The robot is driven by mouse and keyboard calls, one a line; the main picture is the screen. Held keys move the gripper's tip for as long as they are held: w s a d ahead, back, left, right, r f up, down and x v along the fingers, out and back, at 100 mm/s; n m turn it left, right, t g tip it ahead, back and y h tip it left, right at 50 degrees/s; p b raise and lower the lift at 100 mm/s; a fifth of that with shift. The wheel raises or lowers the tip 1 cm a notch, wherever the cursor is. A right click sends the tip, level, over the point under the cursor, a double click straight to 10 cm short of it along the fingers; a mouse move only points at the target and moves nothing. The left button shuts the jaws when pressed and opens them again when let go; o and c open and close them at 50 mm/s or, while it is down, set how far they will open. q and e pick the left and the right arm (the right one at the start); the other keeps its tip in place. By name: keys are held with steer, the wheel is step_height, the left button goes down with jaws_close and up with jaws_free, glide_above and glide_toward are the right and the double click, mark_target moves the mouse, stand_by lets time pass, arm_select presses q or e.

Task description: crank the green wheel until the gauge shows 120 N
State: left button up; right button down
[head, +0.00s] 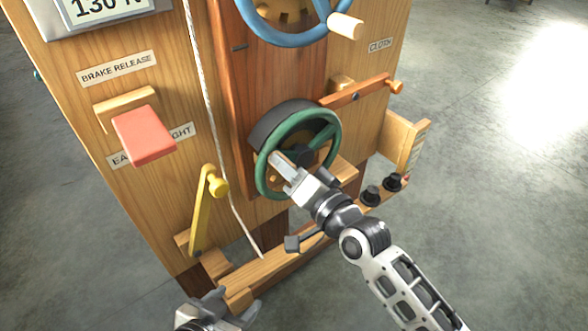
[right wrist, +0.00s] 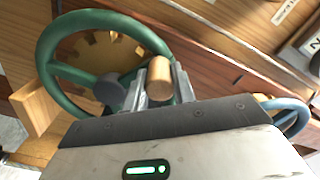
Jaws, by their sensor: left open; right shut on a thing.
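The green wheel (head: 332,122) is on the front of the wooden machine, below the blue wheel. My right gripper (head: 283,167) is shut on its handle at the lower left of the rim in the head view. In the right wrist view the wooden handle (right wrist: 159,80) stands between the fingers, and the green rim (right wrist: 72,28) and spokes show behind. The gauge (head: 104,10) at the top left is partly cut off by the picture edge; it appears to read 130 N. My left gripper (head: 216,308) is open and empty, low at the bottom edge.
A blue wheel (head: 283,32) with a wooden handle is above. A red paddle (head: 144,135) sits under the BRAKE RELEASE label. A yellow lever (head: 203,205), a hanging cord (head: 212,110), an orange lever (head: 357,91) and black knobs (head: 371,195) are nearby. Floor on the right is clear.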

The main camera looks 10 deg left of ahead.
steer(key=shift+w+r, duration=0.1)
steer(key=shift+r, duration=0.15)
steer(key=c, duration=1.1)
jaws_free()
steer(key=shift+c, duration=0.2)
steer(key=shift+f, duration=0.1)
steer(key=shift+d, duration=0.1)
steer(key=shift+s+d, duration=0.2)
steer(key=shift+s, duration=0.1)
steer(key=b+v, duration=0.1)
steer(key=v, duration=1.4)
